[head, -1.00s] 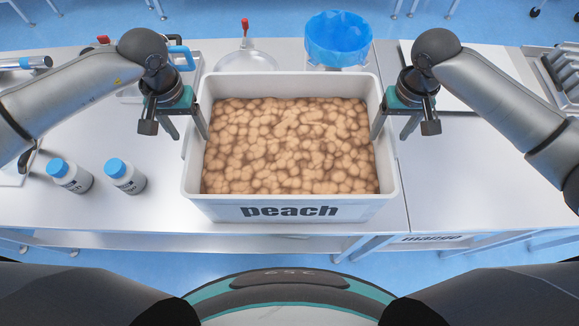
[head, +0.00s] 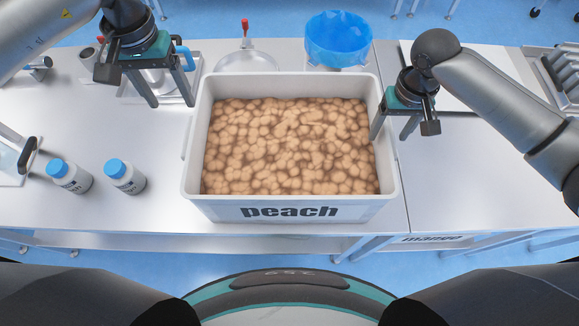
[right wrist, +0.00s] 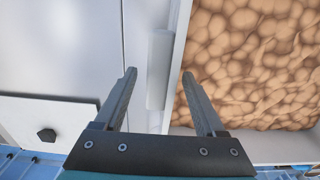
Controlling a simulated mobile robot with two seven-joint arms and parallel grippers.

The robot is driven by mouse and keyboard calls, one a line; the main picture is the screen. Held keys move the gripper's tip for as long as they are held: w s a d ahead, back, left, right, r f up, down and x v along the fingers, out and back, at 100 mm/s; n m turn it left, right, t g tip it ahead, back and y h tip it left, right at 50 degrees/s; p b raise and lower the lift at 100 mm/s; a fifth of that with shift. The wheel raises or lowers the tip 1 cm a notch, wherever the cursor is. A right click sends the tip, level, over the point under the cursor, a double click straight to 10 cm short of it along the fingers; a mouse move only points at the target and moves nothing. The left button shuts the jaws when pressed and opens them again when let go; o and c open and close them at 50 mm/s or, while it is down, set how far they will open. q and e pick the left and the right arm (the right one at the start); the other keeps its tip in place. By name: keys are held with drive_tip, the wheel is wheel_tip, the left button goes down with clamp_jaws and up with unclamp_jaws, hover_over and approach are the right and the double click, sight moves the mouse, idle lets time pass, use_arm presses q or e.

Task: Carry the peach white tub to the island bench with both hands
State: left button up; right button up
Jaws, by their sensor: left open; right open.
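The white tub (head: 290,211) labelled "peach" sits upright on the metal bench, filled with brown-orange lumpy pieces (head: 290,145). My left gripper (head: 172,99) is open and empty, raised above the bench to the left of the tub's back left corner, apart from it. My right gripper (head: 391,134) is open at the tub's right wall. In the right wrist view the right gripper's fingers (right wrist: 160,90) stand on either side of the tub's wall and its side handle ledge (right wrist: 160,70). I cannot tell whether they touch the wall.
A tub labelled "mango" (head: 432,239) sits below on the right.

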drive_tip(key=shift+r, duration=0.55)
use_arm(q)
drive_tip(key=shift+r, duration=0.25)
use_arm(e)
wheel_tip(320, 180, up, 11)
